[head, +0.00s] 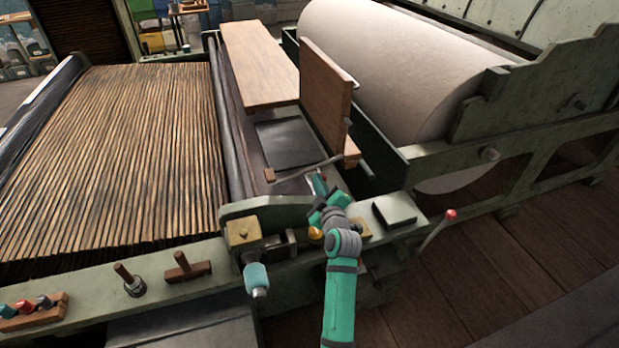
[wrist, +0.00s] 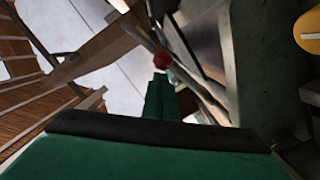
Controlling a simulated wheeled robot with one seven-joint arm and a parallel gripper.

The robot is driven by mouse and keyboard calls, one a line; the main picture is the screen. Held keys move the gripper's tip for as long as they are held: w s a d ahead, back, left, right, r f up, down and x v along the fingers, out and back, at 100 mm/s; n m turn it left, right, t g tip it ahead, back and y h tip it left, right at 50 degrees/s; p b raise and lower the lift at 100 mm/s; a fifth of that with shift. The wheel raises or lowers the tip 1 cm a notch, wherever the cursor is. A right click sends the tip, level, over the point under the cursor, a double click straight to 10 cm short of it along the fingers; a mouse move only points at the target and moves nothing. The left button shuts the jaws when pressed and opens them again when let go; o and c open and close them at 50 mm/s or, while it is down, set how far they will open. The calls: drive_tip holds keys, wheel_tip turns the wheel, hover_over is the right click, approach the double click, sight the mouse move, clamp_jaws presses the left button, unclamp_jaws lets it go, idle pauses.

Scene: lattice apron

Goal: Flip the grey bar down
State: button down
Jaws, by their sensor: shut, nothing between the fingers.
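My gripper (head: 318,184) is shut and empty, just below the bar's middle in the picture. Whether it touches the bar I cannot tell. In the wrist view my gripper (wrist: 161,72) has a red tip, and a thin bar passes close beside it.
A dark plate (head: 287,144) lies in the bed, with a wooden board (head: 258,65) behind it. A large pale roller (head: 400,65) stands to the right. A teal handle (head: 256,277) and a red-knobbed lever (head: 437,228) stick out near my arm.

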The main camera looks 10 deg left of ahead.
drive_tip(key=f+m, duration=0.2)
drive_tip(key=d+f+m, duration=0.1)
drive_tip(key=f, duration=0.1)
drive_tip(key=shift+w+g, duration=0.25)
drive_tip(key=shift+g, duration=0.05)
drive_tip(key=shift+f, duration=0.2)
drive_tip(key=s+d+r, duration=0.2)
drive_tip(key=s+r, duration=0.3)
drive_tip(key=s, duration=0.5)
drive_tip(key=shift+s+d+r, duration=0.2)
drive_tip(key=shift+d+r, duration=0.05)
drive_tip(key=shift+d, duration=0.1)
